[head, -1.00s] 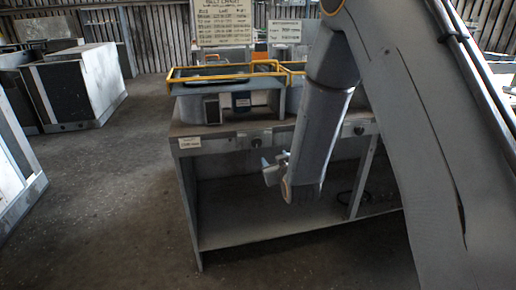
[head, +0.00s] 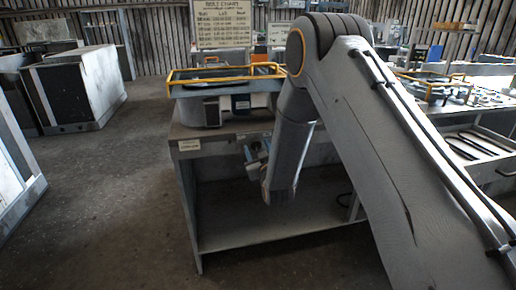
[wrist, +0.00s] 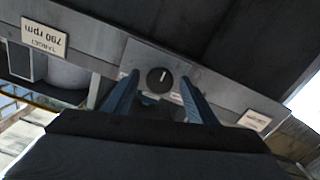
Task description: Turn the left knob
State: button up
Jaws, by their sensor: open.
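The left knob (wrist: 159,80) is a round black dial with a white pointer line, on a grey plate on the bench's front face. In the wrist view it sits between and just beyond the two blue fingers of my gripper (wrist: 157,90). The fingers are open, one on each side of the knob; I cannot tell whether they touch it. In the head view my gripper (head: 255,150) is at the front edge of the bench (head: 186,200) and hides this knob. My arm hides the bench front to the right.
A blower housing with a yellow rail (head: 222,75) stands on the bench. A target rpm label (wrist: 44,37) shows upside down in the wrist view, and a smaller label (wrist: 255,120) is on the other side. Open floor (head: 110,200) lies left of the bench.

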jog(key=shift+w, duration=0.2)
jog(key=c, duration=0.9)
jog(key=shift+d, duration=0.15)
jog(key=shift+c, duration=0.8)
